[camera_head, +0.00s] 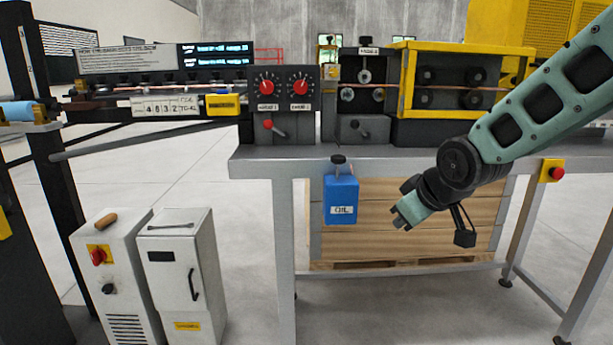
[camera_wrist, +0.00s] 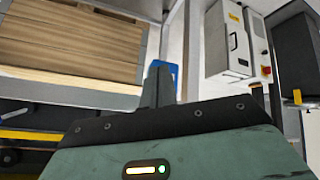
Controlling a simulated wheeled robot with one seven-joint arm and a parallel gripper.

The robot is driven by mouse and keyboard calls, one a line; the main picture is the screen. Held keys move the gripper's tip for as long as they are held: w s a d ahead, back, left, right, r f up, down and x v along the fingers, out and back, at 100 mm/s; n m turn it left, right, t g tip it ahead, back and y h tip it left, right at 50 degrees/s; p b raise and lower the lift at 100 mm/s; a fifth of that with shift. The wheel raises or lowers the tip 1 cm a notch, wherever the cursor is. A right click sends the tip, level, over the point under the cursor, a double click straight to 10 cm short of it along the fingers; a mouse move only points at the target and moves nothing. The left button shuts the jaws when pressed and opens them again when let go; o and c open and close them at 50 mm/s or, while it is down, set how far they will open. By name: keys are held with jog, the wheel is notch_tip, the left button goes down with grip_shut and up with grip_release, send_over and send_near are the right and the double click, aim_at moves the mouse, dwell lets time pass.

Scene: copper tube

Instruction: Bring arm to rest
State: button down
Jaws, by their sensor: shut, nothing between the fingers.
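My arm reaches in from the right side of the head view, in front of the grey workbench (camera_head: 400,155). My gripper (camera_head: 400,220) hangs below the bench top, pointing down and to the left. It is shut and empty. In the wrist view the fingers (camera_wrist: 158,85) show as one dark, closed shape. A blue oil can (camera_head: 341,200) hangs at the bench's front edge, left of my gripper and apart from it. Part of the can shows behind the fingers in the wrist view (camera_wrist: 171,70).
A copper tube (camera_head: 160,88) runs through the machine on the bench. Two red knobs (camera_head: 283,87) face front. Wooden boards (camera_head: 385,240) stand under the bench. A white cabinet (camera_head: 185,275) stands at lower left. A red stop button (camera_head: 557,173) is at the right. The floor between is clear.

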jog(key=s+a+f+g+h, duration=0.1)
jog(key=s+a+f+g, duration=0.15)
jog(key=s, duration=0.85)
jog(key=s+a+f+g, duration=0.1)
jog(key=s+g, duration=0.2)
jog(key=s, duration=0.7)
jog(key=s+a+f+g+h, duration=0.1)
jog(key=s+f+g, duration=0.1)
jog(key=s, duration=0.9)
notch_tip(320, 180, up, 14)
jog(key=p, duration=1.3)
jog(key=shift+p, duration=0.4)
